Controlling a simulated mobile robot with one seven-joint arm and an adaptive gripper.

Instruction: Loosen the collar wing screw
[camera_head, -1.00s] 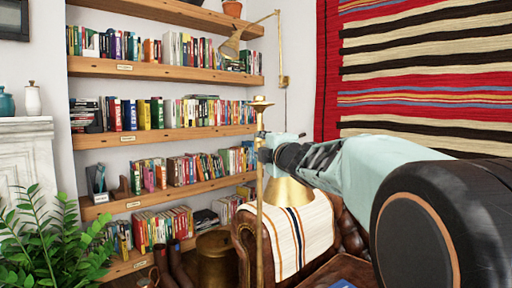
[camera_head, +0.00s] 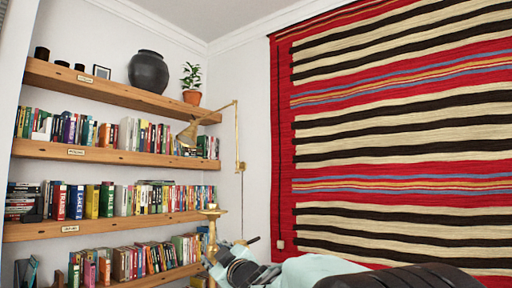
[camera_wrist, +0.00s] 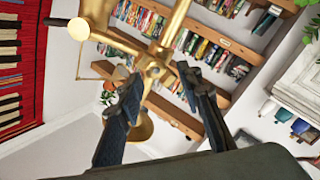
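A brass floor stand (camera_head: 211,232) with a flared top stands at the lower middle of the head view, beside my gripper (camera_head: 226,268). In the wrist view the brass collar (camera_wrist: 152,62) fills the space ahead of my fingers. A small brass piece that looks like the wing screw (camera_wrist: 154,73) lies between the two dark fingertips. My gripper (camera_wrist: 158,78) is open, one finger on each side of it, with gaps showing. I cannot tell whether either fingertip touches it. A brass rod with a round knob (camera_wrist: 80,28) reaches left from the collar.
A brass bell-shaped shade (camera_wrist: 140,127) hangs behind my left finger. Bookshelves (camera_head: 110,150) stand behind the stand, with a brass wall lamp (camera_head: 190,134) at their right end. A striped rug (camera_head: 400,140) hangs on the right wall.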

